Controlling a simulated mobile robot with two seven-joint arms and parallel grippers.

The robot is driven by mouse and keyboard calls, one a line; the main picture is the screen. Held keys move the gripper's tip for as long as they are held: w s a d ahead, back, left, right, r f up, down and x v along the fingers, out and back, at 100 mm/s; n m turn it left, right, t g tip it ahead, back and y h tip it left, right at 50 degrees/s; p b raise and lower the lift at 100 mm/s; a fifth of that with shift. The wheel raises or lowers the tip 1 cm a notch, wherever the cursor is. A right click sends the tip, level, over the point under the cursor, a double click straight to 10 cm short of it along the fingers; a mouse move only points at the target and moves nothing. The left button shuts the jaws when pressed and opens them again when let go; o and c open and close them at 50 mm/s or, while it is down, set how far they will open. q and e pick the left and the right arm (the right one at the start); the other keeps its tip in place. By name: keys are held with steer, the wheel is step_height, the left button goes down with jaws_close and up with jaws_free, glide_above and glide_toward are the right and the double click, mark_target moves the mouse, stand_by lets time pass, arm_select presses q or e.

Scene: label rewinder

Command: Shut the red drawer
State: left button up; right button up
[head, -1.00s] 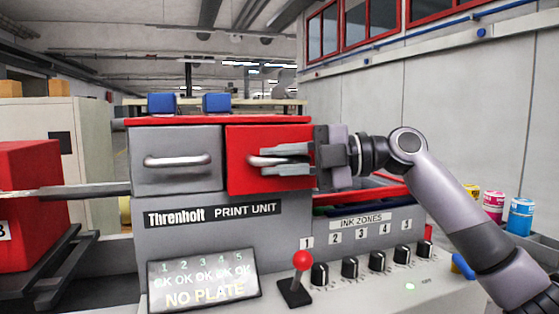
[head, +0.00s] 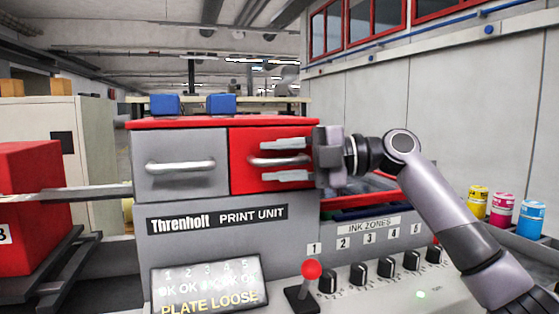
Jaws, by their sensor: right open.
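The red drawer (head: 241,180) is at the right of the print unit's front, beside a grey drawer (head: 150,185). Its face looks about level with the grey one; I cannot tell whether a small gap is left. Its silver handle (head: 257,162) runs crosswise. My right gripper (head: 267,161) is open in front of the red face, one finger above the handle and one below it. I cannot tell whether the fingers touch the face. The gripper body hides the drawer's right edge. My left gripper is out of view.
Below are a display (head: 208,287) reading PLATE LOOSE, a red-knobbed lever (head: 311,270) and several black ink knobs. Ink cans (head: 502,207) stand at the right. A large red block (head: 30,210) is at the left. Two blue blocks (head: 221,103) sit on top.

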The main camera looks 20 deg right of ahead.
steer(key=b+v, duration=0.1)
steer(key=v, duration=0.6)
steer(key=shift+d+b, duration=0.1)
steer(key=shift+b, duration=0.3)
